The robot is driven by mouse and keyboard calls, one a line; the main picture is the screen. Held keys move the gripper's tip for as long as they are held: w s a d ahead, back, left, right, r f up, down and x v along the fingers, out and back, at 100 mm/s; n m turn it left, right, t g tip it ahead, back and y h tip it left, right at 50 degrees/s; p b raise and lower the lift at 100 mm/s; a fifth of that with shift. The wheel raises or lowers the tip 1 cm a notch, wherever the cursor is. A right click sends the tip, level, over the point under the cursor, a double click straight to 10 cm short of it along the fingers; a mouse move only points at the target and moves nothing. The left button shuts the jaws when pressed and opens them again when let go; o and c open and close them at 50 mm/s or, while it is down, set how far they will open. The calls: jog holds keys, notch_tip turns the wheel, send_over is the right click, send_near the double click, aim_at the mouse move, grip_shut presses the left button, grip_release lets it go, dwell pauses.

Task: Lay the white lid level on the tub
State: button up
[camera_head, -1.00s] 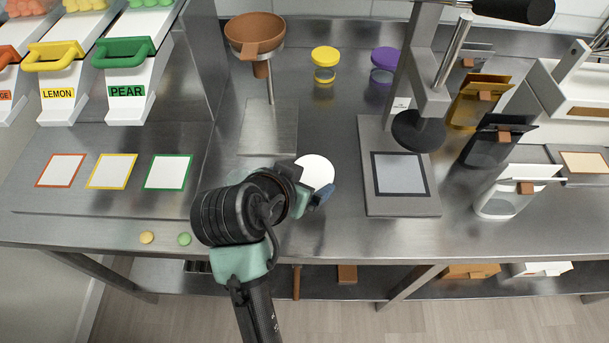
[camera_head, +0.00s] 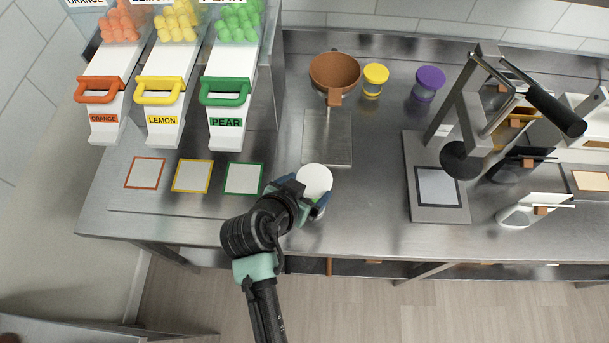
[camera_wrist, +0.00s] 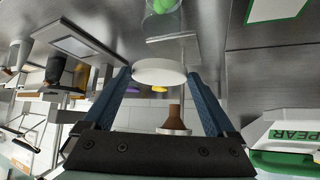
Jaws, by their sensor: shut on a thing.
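The round white lid (camera_head: 314,180) is held between the blue fingers of my gripper (camera_head: 304,195), over the front part of the steel counter. In the wrist view, the lid (camera_wrist: 160,71) sits between both fingertips and looks roughly level. A clear tub (camera_wrist: 163,20) with green gummies inside shows beyond the lid, apart from it in that view. In the head view, only a bit of green shows beneath the lid by the fingers; lid and gripper hide most of the tub. Whether the lid lines up with the tub's rim cannot be told.
Dispensers with orange, yellow and green (camera_head: 222,97) handles stand at the left, above coloured square pads (camera_head: 243,178). Behind the lid are a brown funnel (camera_head: 335,72) and yellow-lidded (camera_head: 375,76) and purple-lidded (camera_head: 430,80) tubs. A lever press (camera_head: 437,185) stands right, with clear counter between.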

jog(key=shift+d, duration=0.15)
notch_tip(320, 180, down, 6)
jog(key=b, duration=0.4)
jog(key=shift+b, duration=0.35)
jog(key=shift+r, duration=0.1)
jog(key=shift+c, duration=0.8)
